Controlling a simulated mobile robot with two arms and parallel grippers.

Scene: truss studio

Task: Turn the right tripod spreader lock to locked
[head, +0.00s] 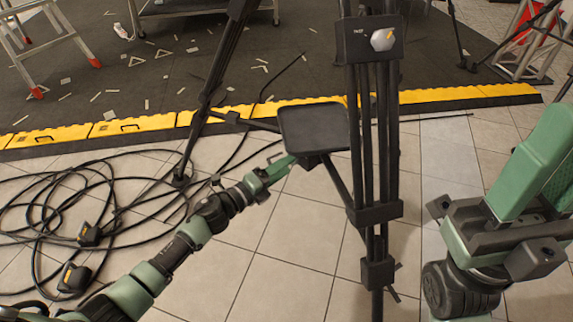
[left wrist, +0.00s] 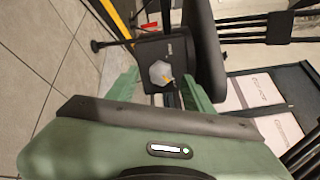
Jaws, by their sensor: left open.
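The spreader lock is a pale hexagonal knob (head: 382,39) with a yellow mark, on a dark plate (head: 356,48) fixed to the black tripod (head: 382,140) right of centre. The mark runs toward the plate's upper right in the head view; the plate's small lettering is too small to read. My left gripper (head: 287,164) is below and left of the knob, by the dark square tray. In the left wrist view the knob (left wrist: 160,73) shows beyond and between the spread green fingers, which hold nothing. My right arm is at the right edge; its jaw gap cannot be made out.
A dark square tray (head: 313,128) stands close above my left gripper. Another black tripod leg (head: 212,95) stands left of it. Coiled black cables (head: 110,190) cover the left floor. A yellow-edged dark mat (head: 130,127) lies behind. Tiles in the lower middle are clear.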

